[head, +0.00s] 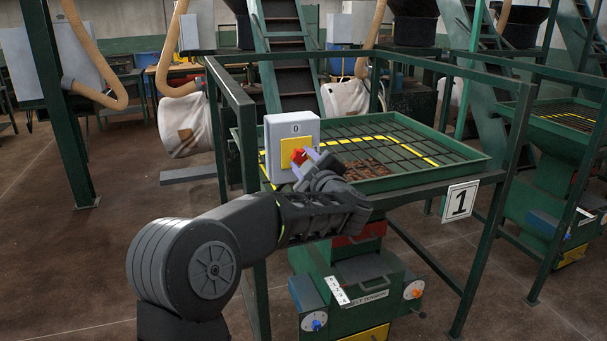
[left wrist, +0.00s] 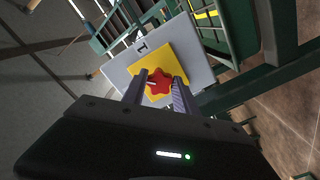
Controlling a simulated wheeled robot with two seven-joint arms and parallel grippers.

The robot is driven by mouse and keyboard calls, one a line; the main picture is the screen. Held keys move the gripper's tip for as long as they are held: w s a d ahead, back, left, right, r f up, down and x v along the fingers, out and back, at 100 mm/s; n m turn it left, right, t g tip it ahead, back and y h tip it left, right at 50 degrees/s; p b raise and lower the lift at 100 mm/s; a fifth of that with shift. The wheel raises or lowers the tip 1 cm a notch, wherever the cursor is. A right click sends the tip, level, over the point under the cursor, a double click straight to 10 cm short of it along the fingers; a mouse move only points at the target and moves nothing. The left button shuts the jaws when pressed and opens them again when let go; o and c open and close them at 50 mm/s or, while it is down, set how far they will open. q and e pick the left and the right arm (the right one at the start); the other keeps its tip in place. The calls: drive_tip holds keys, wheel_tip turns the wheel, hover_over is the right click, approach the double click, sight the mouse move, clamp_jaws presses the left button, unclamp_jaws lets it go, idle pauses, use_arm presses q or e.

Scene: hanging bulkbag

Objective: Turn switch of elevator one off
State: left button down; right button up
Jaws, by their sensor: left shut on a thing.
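The switch of elevator one is a red star-shaped knob (head: 298,156) on a yellow plate (head: 288,150) on a light grey box (head: 291,126). In the left wrist view the red knob (left wrist: 159,82) sits between the two fingers (left wrist: 160,92), and a "1" mark shows at the box's edge. My right gripper is not in view.
A green grated hopper (head: 400,150) with railings stands behind the box. A white sign with "1" (head: 460,201) hangs on the front rail. A green machine with drawers (head: 355,290) is below. White bulk bags (head: 187,124) hang at the back left. Brown floor is clear at left.

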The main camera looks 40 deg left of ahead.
use_arm(q)
drive_tip(key=n+b, duration=0.5)
drive_tip(key=shift+f+n, duration=0.15)
drive_tip(key=shift+n, duration=0.15)
drive_tip(key=shift+r+n+b, duration=0.2)
drive_tip(key=shift+n+b, duration=1.15)
drive_tip(key=shift+n, duration=0.25)
drive_tip(key=c, duration=1)
unclamp_jaws()
drive_tip(key=shift+o, duration=0.2)
drive_tip(key=shift+r, duration=0.1)
drive_tip(key=shift+d, duration=0.15)
drive_tip(key=v, duration=0.7)
drive_tip(key=shift+s+d+b, duration=0.2)
drive_tip(key=shift+d+b, duration=0.05)
drive_tip(key=shift+b, duration=0.2)
